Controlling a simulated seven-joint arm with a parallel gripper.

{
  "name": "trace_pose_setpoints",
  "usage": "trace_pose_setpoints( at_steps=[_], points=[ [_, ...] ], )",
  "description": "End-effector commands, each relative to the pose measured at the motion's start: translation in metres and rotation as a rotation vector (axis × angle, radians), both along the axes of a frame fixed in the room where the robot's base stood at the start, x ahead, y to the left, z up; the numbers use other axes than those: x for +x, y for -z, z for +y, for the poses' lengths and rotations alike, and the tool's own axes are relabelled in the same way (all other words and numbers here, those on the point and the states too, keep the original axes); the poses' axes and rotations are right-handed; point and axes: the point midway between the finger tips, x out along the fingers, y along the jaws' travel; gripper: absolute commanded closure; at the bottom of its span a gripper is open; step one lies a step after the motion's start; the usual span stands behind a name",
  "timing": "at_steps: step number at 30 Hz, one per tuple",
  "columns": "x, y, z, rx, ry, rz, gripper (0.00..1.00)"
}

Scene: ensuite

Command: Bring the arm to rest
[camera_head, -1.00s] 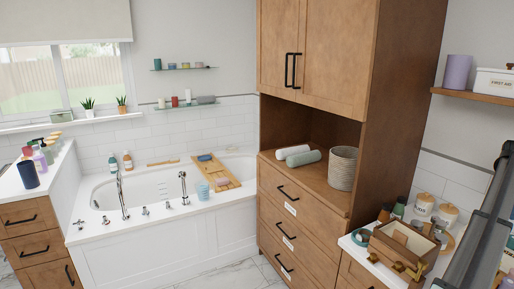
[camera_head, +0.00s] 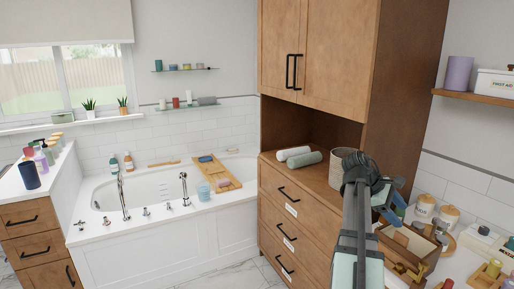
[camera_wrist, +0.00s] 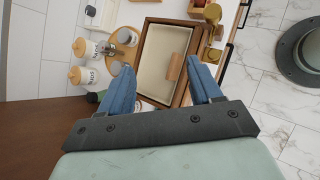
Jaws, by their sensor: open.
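My gripper (camera_head: 390,208) is in front of the right end of the tall wooden cabinet, above the counter. In the wrist view my gripper (camera_wrist: 161,66) has its two blue fingers wide apart, with nothing held between them. Beyond the fingertips lies an open wooden box (camera_wrist: 158,62) with a pale inside and a small wooden piece at one side. The same box (camera_head: 417,247) stands on the counter in the head view, partly behind my gripper. My arm rises from the lower edge and hides part of the cabinet and counter.
White lidded jars (camera_head: 425,206) stand behind the box, with bottles close by. A woven basket (camera_head: 342,168) and rolled towels (camera_head: 304,158) sit in the cabinet niche. A wall shelf (camera_head: 480,97) is at right. The floor before the bathtub (camera_head: 150,190) is clear.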

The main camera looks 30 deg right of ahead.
Motion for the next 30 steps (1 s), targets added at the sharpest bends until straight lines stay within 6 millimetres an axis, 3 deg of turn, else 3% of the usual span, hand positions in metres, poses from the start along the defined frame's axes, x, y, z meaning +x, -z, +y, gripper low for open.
trace_pose_setpoints(
  at_steps=[1, 3, 15, 22, 30],
  points=[
    [0.006, 0.015, 0.019, -0.015, -0.006, -0.006, 0.36],
    [0.02, 0.038, 0.036, -0.025, -0.012, -0.022, 0.36],
    [0.084, 0.176, 0.104, 0.056, -0.052, -0.095, 0.36],
    [0.104, 0.255, 0.151, 0.123, -0.056, -0.13, 0.36],
    [0.111, 0.342, 0.214, 0.204, -0.038, -0.155, 0.36]
  ],
)
